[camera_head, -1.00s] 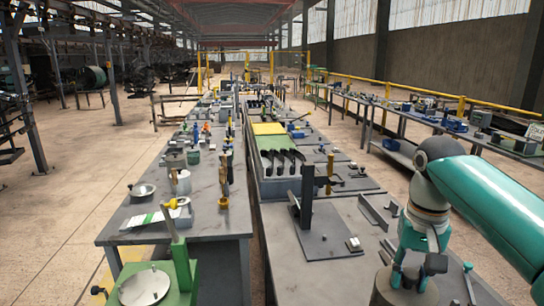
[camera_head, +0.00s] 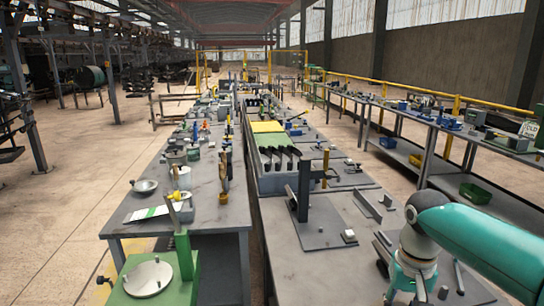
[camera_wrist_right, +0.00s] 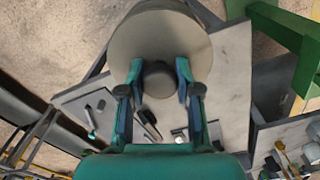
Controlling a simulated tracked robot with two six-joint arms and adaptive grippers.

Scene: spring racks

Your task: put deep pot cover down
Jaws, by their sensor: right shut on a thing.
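The deep pot cover (camera_wrist_right: 160,38) is a grey round disc with a dark knob (camera_wrist_right: 159,82), seen in the right wrist view. My right gripper (camera_wrist_right: 160,84) has its two teal-and-dark fingers closed on either side of the knob. The cover is held above the grey bench, and its disc hides part of what lies beneath. In the head view my right arm comes in at the lower right, with its wrist (camera_head: 414,262) near the bench's right edge. The cover is below the frame there. My left gripper is not in view.
The near right bench (camera_head: 300,268) has clear grey room at its front. A dark upright bracket (camera_head: 303,190) on a plate and several small metal parts stand behind. A green stand with a round plate (camera_head: 148,278) is at lower left. A green bin (camera_head: 475,193) sits on the right shelf.

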